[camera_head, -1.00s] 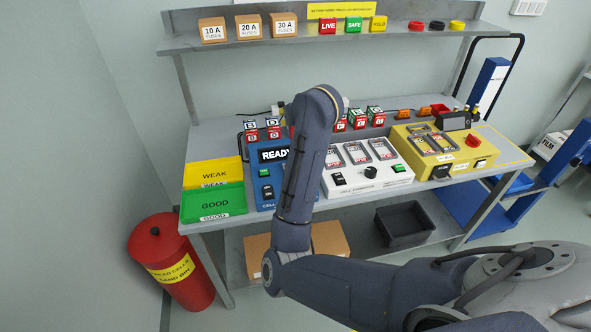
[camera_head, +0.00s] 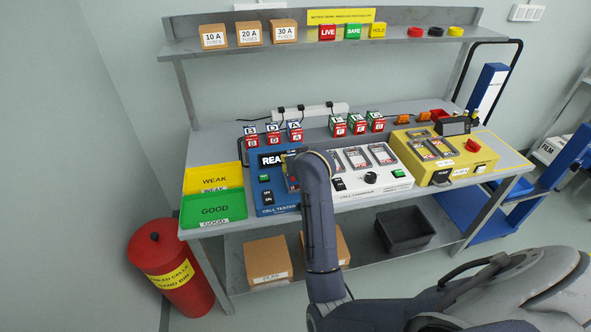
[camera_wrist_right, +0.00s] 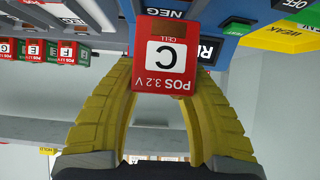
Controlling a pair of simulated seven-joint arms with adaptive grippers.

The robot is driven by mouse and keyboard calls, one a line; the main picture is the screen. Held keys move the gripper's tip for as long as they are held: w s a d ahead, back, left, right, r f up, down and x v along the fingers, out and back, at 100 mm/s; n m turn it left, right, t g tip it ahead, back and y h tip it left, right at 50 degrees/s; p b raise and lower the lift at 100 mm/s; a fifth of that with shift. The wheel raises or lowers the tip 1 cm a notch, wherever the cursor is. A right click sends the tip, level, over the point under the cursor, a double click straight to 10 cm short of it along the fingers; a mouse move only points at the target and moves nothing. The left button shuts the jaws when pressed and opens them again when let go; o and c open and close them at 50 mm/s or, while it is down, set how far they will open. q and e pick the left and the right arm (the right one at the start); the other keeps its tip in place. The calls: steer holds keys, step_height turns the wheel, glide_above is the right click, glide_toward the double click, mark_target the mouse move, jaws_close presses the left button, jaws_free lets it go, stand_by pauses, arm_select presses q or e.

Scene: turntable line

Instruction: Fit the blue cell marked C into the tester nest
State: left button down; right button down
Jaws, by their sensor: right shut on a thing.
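In the right wrist view, the cell marked C (camera_wrist_right: 165,58) shows a red face with a white C label and "POS 3.2 V". My right gripper (camera_wrist_right: 163,82) has its yellow fingers shut on it from both sides. The blue tester (camera_head: 270,196), with its READY display (camera_head: 271,161), stands at the left of the bench. In the head view my right wrist covers the tester's right part, and the gripper is largely hidden. The tester's NEG marking (camera_wrist_right: 180,12) lies close beside the held cell. Whether the cell is seated in the nest or above it I cannot tell. My left gripper is not in view.
Cells B, D and A (camera_head: 273,137) stand behind the tester, and another group (camera_head: 357,125) stands to their right. The yellow WEAK tray (camera_head: 200,175) and green GOOD tray (camera_head: 238,207) lie left. The white charger (camera_head: 398,180) and yellow station (camera_head: 477,157) stand right.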

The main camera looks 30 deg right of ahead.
steer(key=shift+f, duration=1.9)
steer(key=shift+f, duration=0.2)
steer(key=c, duration=0.8)
jaws_free()
steer(key=shift+c, duration=0.2)
steer(key=shift+r, duration=0.2)
steer(key=shift+v, duration=3.75)
steer(key=shift+d+f, duration=0.1)
